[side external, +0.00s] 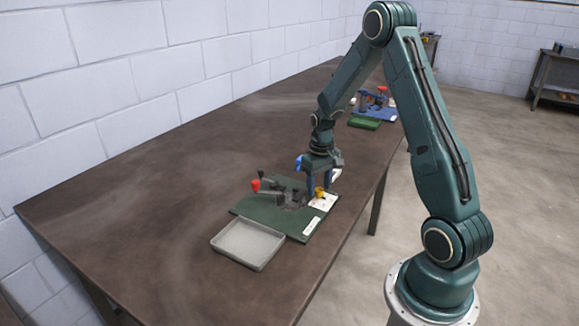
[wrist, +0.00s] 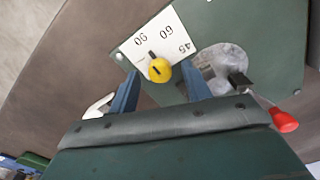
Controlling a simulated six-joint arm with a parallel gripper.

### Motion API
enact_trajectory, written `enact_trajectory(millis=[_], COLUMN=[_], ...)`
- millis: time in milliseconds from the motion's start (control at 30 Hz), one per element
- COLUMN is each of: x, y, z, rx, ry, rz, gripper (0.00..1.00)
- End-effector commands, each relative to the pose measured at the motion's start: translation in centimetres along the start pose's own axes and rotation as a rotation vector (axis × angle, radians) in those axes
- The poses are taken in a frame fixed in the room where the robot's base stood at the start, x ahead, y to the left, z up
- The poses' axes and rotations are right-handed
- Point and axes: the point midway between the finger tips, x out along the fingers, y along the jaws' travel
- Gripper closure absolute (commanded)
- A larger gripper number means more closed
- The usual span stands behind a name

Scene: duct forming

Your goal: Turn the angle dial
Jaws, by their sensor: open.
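The angle dial is a yellow knob (wrist: 159,70) on a white plate (wrist: 172,37) marked 45, 60 and 90, with a dark pointer beside it. In the side external view the yellow knob (side external: 319,191) sits at the right part of the green base (side external: 262,213). My gripper (wrist: 163,88) is open, its blue fingers to either side of the knob in the wrist view. In the side external view my gripper (side external: 318,184) is just above the dial. I cannot tell whether either finger touches the knob.
A red-tipped lever (side external: 256,185) and grey metal fixture parts stand on the base left of the dial. A shallow grey tray (side external: 248,262) lies at the front. Another station with a blue base (side external: 376,113) is farther back. The left of the table is clear.

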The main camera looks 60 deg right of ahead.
Motion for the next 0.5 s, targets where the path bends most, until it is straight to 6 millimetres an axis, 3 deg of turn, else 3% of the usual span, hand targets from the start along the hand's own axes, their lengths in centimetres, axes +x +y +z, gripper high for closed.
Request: enact_trajectory(millis=[400,500], x=[0.63,0.62], y=[0.00,0.00], z=[0.01,0.01], rx=[0.000,0.000], ry=[0.000,0.000], rz=[0.000,0.000], gripper=[0.51,0.69])
